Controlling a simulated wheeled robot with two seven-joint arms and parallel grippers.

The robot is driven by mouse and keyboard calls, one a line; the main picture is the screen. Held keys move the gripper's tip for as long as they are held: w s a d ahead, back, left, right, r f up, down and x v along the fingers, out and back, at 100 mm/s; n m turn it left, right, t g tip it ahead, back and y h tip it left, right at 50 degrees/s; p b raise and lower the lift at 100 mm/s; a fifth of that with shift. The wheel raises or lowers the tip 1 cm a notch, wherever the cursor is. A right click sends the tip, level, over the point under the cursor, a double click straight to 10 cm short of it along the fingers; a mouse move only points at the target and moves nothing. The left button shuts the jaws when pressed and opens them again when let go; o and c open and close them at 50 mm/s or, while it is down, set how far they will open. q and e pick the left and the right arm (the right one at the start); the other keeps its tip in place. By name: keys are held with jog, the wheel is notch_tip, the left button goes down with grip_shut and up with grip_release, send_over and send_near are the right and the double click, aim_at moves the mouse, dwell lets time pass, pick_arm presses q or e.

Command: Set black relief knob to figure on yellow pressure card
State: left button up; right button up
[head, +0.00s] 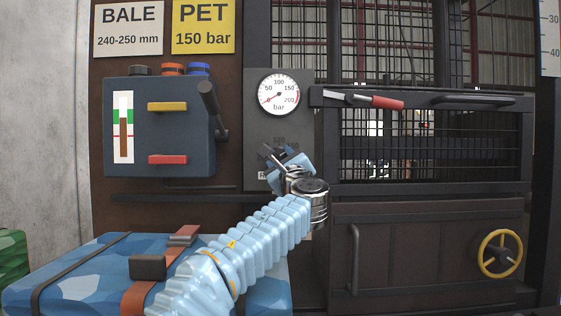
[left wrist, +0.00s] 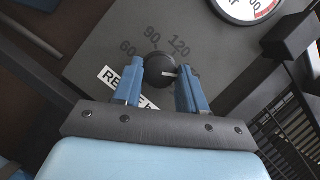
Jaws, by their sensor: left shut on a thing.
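The yellow pressure card (head: 204,27) at the top left of the head view reads "PET 150 bar". The black relief knob (left wrist: 158,68) sits on a dark grey panel in the left wrist view, with figures 60, 90 and 120 around it. Its white pointer line points right, past 120, toward a spot the right finger covers. My left gripper (left wrist: 160,88) is shut on the knob, with a blue finger on each side. In the head view my left gripper (head: 287,160) hides most of the knob. My right gripper is not in view.
A pressure gauge (head: 279,94) is above the knob, its needle low. A dark control box (head: 185,125) with a lever is left. A barred gate (head: 430,145) and a yellow handwheel (head: 500,254) are right. A blue wrapped bale (head: 75,270) lies at lower left.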

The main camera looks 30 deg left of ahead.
pick_arm(q)
jog(key=shift+n+g, duration=0.4)
jog(key=shift+n, duration=0.3)
jog(key=o, duration=1.1)
jog(key=shift+c, duration=0.2)
jog(key=shift+s+d+f, duration=0.2)
jog(key=shift+d, duration=0.05)
jog(key=b+v, duration=0.4)
jog(key=v, duration=0.9)
